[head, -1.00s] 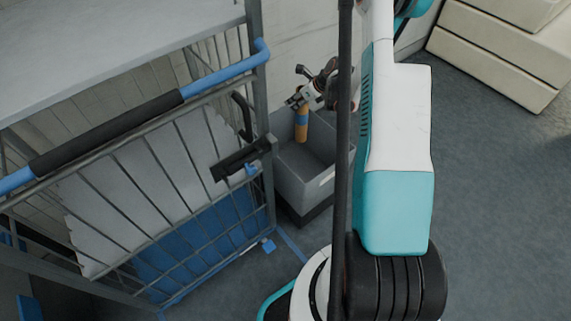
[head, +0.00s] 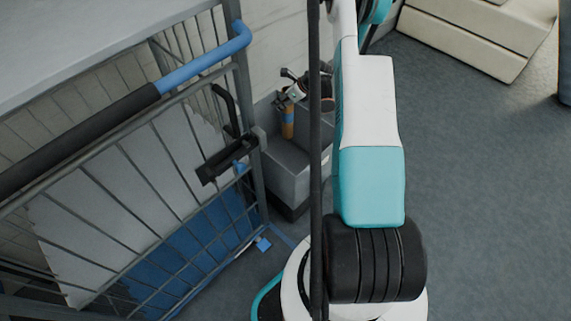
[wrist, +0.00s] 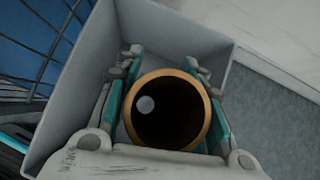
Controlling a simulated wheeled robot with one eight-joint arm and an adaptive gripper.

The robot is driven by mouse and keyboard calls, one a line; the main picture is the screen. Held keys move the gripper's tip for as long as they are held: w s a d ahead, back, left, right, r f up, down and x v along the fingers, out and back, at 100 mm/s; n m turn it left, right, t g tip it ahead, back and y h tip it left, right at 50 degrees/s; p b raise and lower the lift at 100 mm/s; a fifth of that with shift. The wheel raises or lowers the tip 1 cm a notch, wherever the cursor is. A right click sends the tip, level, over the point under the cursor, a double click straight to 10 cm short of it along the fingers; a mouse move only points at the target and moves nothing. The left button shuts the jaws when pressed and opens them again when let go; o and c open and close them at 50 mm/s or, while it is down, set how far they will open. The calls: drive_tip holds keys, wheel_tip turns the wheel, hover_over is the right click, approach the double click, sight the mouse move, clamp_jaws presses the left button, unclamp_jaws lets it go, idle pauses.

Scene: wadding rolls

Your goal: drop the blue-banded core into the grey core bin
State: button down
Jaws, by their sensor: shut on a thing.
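The cardboard core (head: 288,122) is an orange-brown tube hanging upright below my gripper (head: 290,98). In the wrist view my gripper (wrist: 165,88) is shut on the core (wrist: 203,92), with its fingers on either side of the tube. I look down into the core's dark open end. The grey core bin (head: 287,177) stands on the floor by the wall. The core is over or partly within the bin's opening. The bin's inner walls (wrist: 192,38) surround it in the wrist view.
A wire cage trolley (head: 190,190) with a blue-and-black handle stands left of the bin, close to it. White stepped blocks (head: 465,35) lie at the upper right. The grey floor (head: 490,190) on the right is clear.

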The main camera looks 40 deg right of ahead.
drive_tip(key=shift+f, duration=0.2)
drive_tip(key=c, duration=0.9)
unclamp_jaws()
drive_tip(key=shift+c, duration=0.2)
drive_tip(key=v, duration=1.2)
drive_tip(key=shift+d, duration=0.1)
